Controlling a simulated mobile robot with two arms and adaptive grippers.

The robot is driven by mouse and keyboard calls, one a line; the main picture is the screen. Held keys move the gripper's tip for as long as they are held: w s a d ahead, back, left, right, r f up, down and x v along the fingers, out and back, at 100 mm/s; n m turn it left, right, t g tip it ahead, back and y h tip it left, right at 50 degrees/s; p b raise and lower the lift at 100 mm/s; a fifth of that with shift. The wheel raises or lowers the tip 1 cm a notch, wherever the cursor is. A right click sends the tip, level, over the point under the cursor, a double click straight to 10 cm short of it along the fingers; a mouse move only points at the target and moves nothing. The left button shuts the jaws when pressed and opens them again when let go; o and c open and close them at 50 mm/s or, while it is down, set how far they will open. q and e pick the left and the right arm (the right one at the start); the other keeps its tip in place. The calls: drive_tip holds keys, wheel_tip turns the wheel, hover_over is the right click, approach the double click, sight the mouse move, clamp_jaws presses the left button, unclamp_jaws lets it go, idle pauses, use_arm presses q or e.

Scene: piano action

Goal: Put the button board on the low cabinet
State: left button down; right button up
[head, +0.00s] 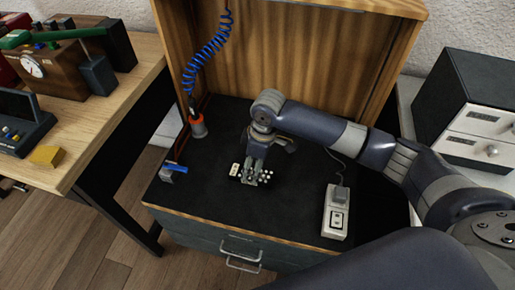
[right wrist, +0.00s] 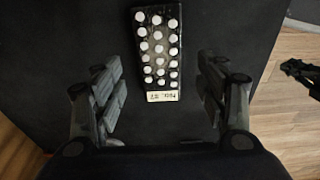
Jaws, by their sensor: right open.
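The button board (head: 235,170), a small dark board with rows of white buttons and a pale label, is on the black top of the low cabinet (head: 205,190). It looks flat there. My right gripper (head: 256,180) is over it, pointing down and partly hiding it in the head view. In the right wrist view the board (right wrist: 158,45) lies between the two open fingers, with a dark gap on each side and its label end nearest my wrist. My left gripper is not in view.
A white control box (head: 335,212) stands on the cabinet at right. A blue-handled tool (head: 174,171) lies at the left edge. A coiled blue cord (head: 208,52) hangs to an orange-based piece (head: 198,126).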

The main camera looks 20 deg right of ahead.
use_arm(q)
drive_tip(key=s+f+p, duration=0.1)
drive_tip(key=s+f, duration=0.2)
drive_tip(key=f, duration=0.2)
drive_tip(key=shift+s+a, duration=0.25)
use_arm(e)
wheel_tip(320, 180, up, 8)
drive_tip(key=shift+s+d, duration=0.35)
drive_tip(key=shift+d, duration=0.1)
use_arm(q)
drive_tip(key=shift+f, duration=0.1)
